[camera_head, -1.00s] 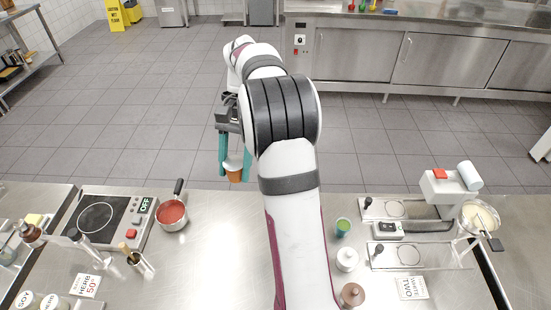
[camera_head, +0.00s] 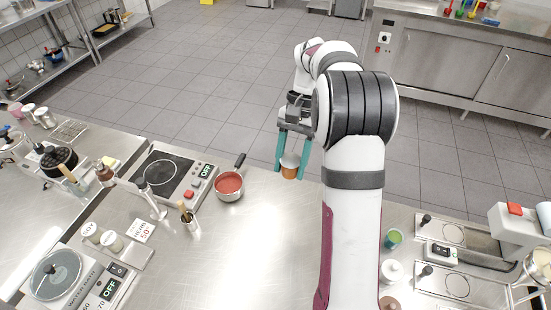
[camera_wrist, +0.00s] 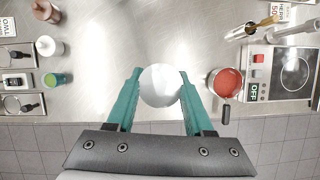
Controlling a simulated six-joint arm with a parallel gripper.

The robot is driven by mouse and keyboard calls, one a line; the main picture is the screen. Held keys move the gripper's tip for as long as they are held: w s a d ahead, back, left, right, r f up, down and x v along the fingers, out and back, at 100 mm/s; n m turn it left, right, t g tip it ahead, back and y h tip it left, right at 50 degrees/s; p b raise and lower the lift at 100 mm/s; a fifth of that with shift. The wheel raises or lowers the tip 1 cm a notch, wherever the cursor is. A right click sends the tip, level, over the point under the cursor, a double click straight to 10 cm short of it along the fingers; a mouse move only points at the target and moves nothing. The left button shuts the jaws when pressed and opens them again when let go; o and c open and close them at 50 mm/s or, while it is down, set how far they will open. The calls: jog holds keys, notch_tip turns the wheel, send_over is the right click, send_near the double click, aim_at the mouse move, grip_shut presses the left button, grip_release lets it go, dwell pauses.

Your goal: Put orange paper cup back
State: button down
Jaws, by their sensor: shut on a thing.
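The orange paper cup (camera_head: 289,173) is held between the teal fingers of my gripper (camera_head: 291,162), near the far edge of the counter. In the head view its orange side and pale top show. In the wrist view the cup (camera_wrist: 160,86) shows as a round white shape between the fingertips of my gripper (camera_wrist: 160,90), with a finger on each side. What lies under the cup is hidden in the wrist view.
A saucepan of red sauce (camera_head: 229,186) stands left of the cup, beside a hotplate (camera_head: 168,176). A green cup (camera_head: 392,239) and a white lidded jar (camera_head: 391,271) stand to the right. The steel counter's middle (camera_head: 262,250) is clear.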

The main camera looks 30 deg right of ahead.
jog(key=s+d+f+m+t, duration=0.2)
jog(key=d+f+m, duration=0.25)
jog(key=d, duration=0.25)
jog(key=s+d+f+m+t, duration=0.2)
jog(key=d+f+m, duration=0.2)
jog(key=d+m, duration=0.25)
jog(key=m+t+h, duration=0.2)
jog(key=m+t, duration=0.1)
jog(key=m, duration=0.9)
send_over(392, 216)
notch_tip(392, 216, down, 7)
jog(key=shift+r, duration=0.15)
jog(key=shift+f, duration=1.75)
jog(key=shift+f, duration=0.2)
grip_release()
notch_tip(392, 216, up, 7)
